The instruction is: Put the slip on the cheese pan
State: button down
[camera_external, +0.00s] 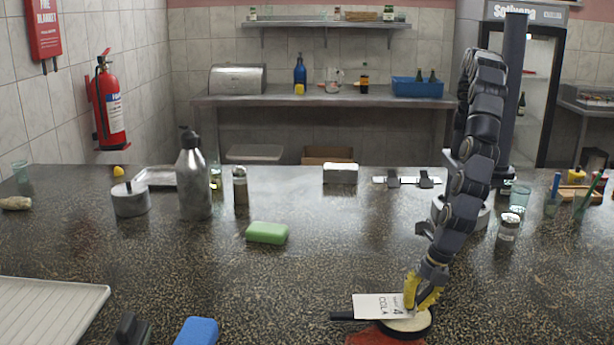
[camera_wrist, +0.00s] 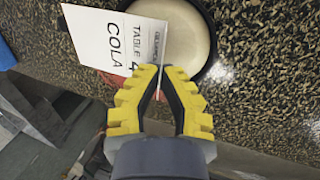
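The slip (camera_external: 375,306) is a white card with "TABLE 4" and "COLA" printed on it. In the external view it lies over the left part of a small black pan. The pan (camera_external: 431,325) has a pale round filling, probably the cheese, and a handle pointing left. The wrist view shows the slip (camera_wrist: 105,40) overlapping the left side of the pan (camera_wrist: 212,30). My gripper (camera_external: 422,300) has yellow fingers and is at the slip's right edge, over the pan. In the wrist view the fingertips (camera_wrist: 165,70) are close together at the slip's edge and look closed on it.
A red cloth or mat (camera_external: 375,336) lies under the pan. A green sponge (camera_external: 267,233), steel bottle (camera_external: 194,178) and lidded pot (camera_external: 130,199) stand farther left. A blue sponge (camera_external: 197,331) and white tray (camera_external: 45,310) are at the front left. A shaker (camera_external: 508,230) stands right.

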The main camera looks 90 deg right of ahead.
jog(key=shift+f, duration=0.65)
jog(key=shift+f, duration=0.1)
jog(key=c, duration=1.2)
grip_release()
jog(key=shift+o, duration=0.2)
jog(key=v, duration=1.2)
